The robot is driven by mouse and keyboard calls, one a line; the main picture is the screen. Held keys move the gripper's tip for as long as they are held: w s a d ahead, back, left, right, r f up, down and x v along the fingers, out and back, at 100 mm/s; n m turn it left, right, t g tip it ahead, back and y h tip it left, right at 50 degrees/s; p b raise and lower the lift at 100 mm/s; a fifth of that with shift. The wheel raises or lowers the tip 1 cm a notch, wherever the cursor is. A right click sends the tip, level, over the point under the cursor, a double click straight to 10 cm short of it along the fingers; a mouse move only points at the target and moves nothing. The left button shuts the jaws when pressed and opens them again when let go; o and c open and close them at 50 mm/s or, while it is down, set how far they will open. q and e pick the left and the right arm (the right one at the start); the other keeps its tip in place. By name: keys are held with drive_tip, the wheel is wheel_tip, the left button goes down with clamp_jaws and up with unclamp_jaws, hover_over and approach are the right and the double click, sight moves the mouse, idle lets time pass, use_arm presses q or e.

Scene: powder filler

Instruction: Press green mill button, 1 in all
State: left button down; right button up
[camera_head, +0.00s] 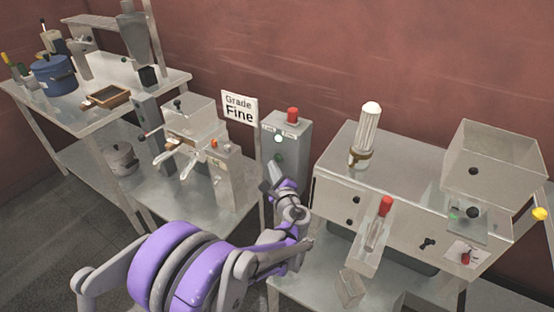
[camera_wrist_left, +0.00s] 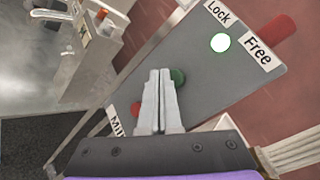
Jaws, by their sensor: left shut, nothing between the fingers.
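The green mill button (camera_wrist_left: 178,76) sits on the face of a grey control box (camera_head: 299,140). In the wrist view a red button (camera_wrist_left: 136,109) lies below left of it, near a partly hidden "Mill" label (camera_wrist_left: 117,121). My left gripper (camera_wrist_left: 160,72) is shut and empty, its fingertips at the left edge of the green button in that view. I cannot tell whether they touch it. In the head view my left gripper (camera_head: 270,170) is in front of the lower part of the box. My right gripper is not in view.
A red knob (camera_head: 292,113) tops the box; a white lamp (camera_wrist_left: 220,42) sits between the "Lock" and "Free" labels. A "Grade Fine" sign (camera_head: 239,107) stands left. A steel machine (camera_head: 335,180) stands close right, another machine (camera_head: 190,115) left.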

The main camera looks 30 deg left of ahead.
use_arm(q)
drive_tip(key=s, duration=0.5)
drive_tip(key=shift+a, duration=0.2)
idle(0.7)
drive_tip(key=s+d+f+n+g+h, duration=0.25)
drive_tip(key=s+n+g+h, duration=0.2)
drive_tip(key=s+n, duration=0.7)
drive_tip(key=s+d+f+n+g+h, duration=0.1)
drive_tip(key=s+d+f+n+h, duration=0.1)
drive_tip(key=s+d, duration=0.3)
drive_tip(key=s+d+f+n+g+h, duration=0.2)
drive_tip(key=s+d, duration=0.4)
drive_tip(key=s, duration=0.4)
drive_tip(key=f+n+h, duration=0.1)
drive_tip(key=n+h, duration=0.1)
drive_tip(key=shift+s+d+f+h, duration=0.15)
drive_tip(key=shift+d+f+h, duration=0.1)
drive_tip(key=shift+h, duration=0.1)
